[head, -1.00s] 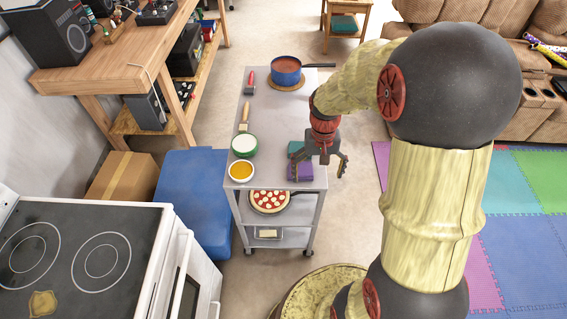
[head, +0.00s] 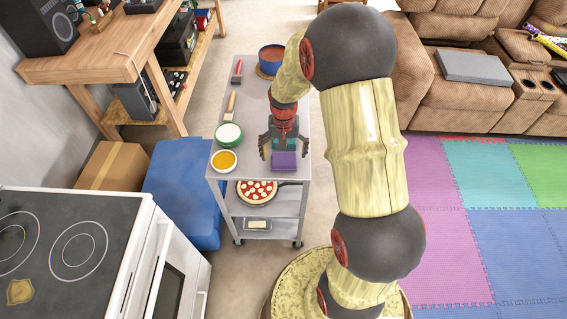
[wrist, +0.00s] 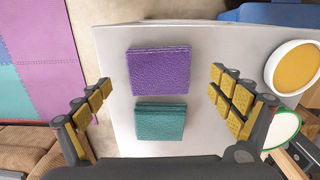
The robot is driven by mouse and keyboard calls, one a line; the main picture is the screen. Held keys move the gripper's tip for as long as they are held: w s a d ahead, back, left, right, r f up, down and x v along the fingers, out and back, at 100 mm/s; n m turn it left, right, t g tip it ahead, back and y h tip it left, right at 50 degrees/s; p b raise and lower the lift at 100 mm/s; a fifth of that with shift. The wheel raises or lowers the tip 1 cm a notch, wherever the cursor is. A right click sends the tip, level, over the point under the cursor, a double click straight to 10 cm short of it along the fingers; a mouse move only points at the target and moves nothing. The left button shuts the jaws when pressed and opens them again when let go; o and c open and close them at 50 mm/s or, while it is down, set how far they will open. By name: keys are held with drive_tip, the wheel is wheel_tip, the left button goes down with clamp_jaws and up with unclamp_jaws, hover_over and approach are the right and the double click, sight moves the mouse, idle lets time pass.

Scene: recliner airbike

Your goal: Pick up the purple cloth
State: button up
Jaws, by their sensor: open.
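The purple cloth (head: 284,161) lies folded on the top of the grey cart (head: 292,110), near its front right corner. In the wrist view the purple cloth (wrist: 159,70) is a flat square just beyond the fingertips. A folded teal cloth (wrist: 160,121) lies beside it, nearer my gripper; in the head view it is mostly hidden behind my gripper. My gripper (head: 284,150) is open and empty above the cart top, with its fingers (wrist: 155,100) spread to either side of the cloths. I cannot tell its exact height over them.
A bowl of orange food (head: 224,160) and a green bowl with white contents (head: 228,134) stand left of the cloths. A brush (head: 231,102) and a blue pot (head: 271,58) are farther back. A pizza (head: 257,191) is on a lower shelf.

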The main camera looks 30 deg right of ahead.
sight(284, 159)
wheel_tip(284, 159, down, 3)
drive_tip(key=shift+f+b, duration=0.1)
drive_tip(key=shift+b, duration=0.25)
drive_tip(key=c, duration=0.3)
drive_tip(key=c, duration=0.8)
drive_tip(key=shift+c, duration=0.5)
drive_tip(key=shift+r, duration=0.2)
